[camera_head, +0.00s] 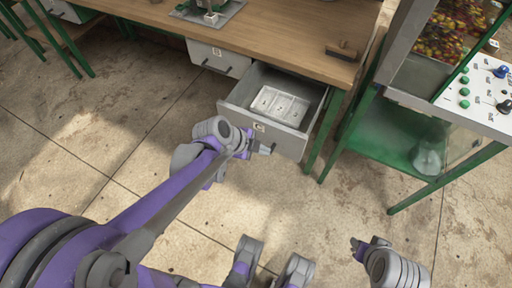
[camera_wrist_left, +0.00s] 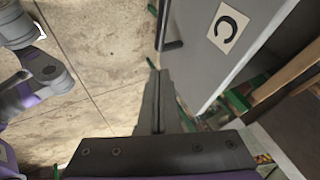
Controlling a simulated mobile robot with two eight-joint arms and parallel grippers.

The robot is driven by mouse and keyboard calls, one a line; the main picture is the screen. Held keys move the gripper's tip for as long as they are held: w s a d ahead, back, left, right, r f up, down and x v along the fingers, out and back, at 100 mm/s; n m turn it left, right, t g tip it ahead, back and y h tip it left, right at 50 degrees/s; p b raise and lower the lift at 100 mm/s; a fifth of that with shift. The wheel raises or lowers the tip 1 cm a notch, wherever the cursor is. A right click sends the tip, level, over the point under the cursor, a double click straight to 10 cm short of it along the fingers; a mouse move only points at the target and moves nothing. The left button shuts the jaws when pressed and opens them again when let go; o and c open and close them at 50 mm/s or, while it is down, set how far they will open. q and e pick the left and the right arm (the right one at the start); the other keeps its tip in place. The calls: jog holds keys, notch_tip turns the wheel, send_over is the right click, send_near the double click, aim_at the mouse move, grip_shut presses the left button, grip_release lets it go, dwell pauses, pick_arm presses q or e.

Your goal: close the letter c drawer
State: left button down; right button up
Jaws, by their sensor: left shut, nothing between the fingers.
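The letter C drawer (camera_head: 292,141) is pulled open under the wooden table, and a light tray (camera_head: 280,104) lies inside it. Its grey front with the C label (camera_wrist_left: 228,28) shows in the left wrist view, with a dark handle (camera_wrist_left: 173,46) beside the label. My left gripper (camera_head: 266,149) is shut and empty, just in front of the drawer front. In the left wrist view its fingers (camera_wrist_left: 158,100) are together, near the front; contact cannot be told. My right gripper (camera_head: 358,246) is low at the right, away from the drawer; its jaw opening is unclear.
A closed drawer (camera_head: 219,58) sits left of the open one. The wooden tabletop (camera_head: 275,28) holds a dark brush-like object (camera_head: 343,51). A green-framed machine (camera_head: 415,125) stands at the right. The tiled floor before the drawer is clear except for my arms.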

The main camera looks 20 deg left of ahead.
aim_at(280, 145)
pick_arm(q)
jog(key=w, duration=0.1)
jog(key=w+f, duration=0.1)
jog(key=w, duration=0.1)
jog(key=shift+w+d+f+b, duration=0.25)
jog(key=shift+w+d+b, duration=0.05)
jog(key=shift+d+b, duration=0.1)
jog(key=shift+w+r, duration=0.1)
jog(key=shift+w, duration=0.5)
pick_arm(e)
jog(key=shift+f, duration=0.8)
pick_arm(q)
jog(key=w, duration=0.8)
jog(key=w+p, duration=0.1)
jog(key=w, duration=0.8)
jog(key=w+d+p, duration=0.1)
jog(key=w, duration=0.8)
jog(key=shift+w+r, duration=0.1)
pick_arm(e)
notch_tip(280, 145, up, 3)
jog(key=shift+s, duration=0.15)
